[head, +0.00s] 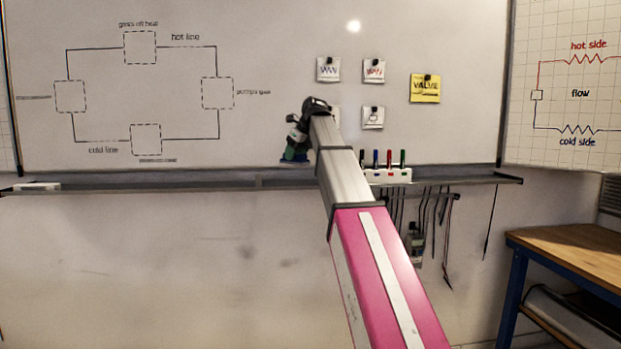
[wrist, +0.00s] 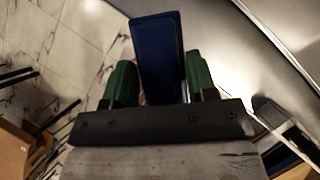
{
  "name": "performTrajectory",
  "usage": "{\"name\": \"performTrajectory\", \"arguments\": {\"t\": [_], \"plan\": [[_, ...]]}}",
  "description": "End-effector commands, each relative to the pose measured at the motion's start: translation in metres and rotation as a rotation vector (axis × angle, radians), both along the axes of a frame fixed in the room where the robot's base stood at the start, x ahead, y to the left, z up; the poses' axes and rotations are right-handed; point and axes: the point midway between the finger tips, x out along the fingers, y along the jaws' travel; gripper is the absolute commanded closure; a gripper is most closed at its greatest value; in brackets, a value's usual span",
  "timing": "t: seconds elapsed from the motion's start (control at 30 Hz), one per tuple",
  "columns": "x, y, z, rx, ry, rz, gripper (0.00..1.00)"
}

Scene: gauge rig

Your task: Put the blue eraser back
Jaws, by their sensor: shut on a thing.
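The blue eraser (head: 296,161) is held between the green fingers of my gripper (head: 298,148), in front of the lower part of the whiteboard (head: 250,100). In the head view it appears just above the line of the tray ledge (head: 130,185); I cannot tell how far it is from the board. In the wrist view the eraser (wrist: 158,48) stands out past the fingertips, with one green finger of my gripper (wrist: 160,75) on each side. Its lower end is hidden by the gripper's dark palm.
A white holder with several markers (head: 388,175) sits on the ledge right of my arm. A pale flat object (head: 37,186) lies at the ledge's left end. Cables and a meter (head: 414,243) hang below. A wooden-topped bench (head: 570,245) stands at right. The ledge's left-middle stretch is clear.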

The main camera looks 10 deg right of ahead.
Motion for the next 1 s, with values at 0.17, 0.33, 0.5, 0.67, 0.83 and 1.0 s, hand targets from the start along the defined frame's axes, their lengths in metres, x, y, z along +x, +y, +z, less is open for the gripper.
{"name": "performTrajectory", "arguments": {"t": [0.17, 0.33, 0.5, 0.67, 0.83, 1.0], "plan": [[0.021, -0.032, -0.022, 0.0, 0.0, -0.004, 0.74], [0.034, -0.052, -0.036, 0.0, -0.001, -0.001, 0.74], [0.038, -0.06, -0.043, -0.001, -0.002, 0.001, 0.74], [0.037, -0.06, -0.056, -0.001, -0.002, 0.001, 0.74], [0.037, -0.06, -0.079, 0.0, 0.0, 0.001, 0.74], [0.038, -0.06, -0.082, -0.001, -0.003, 0.001, 0.74]]}}
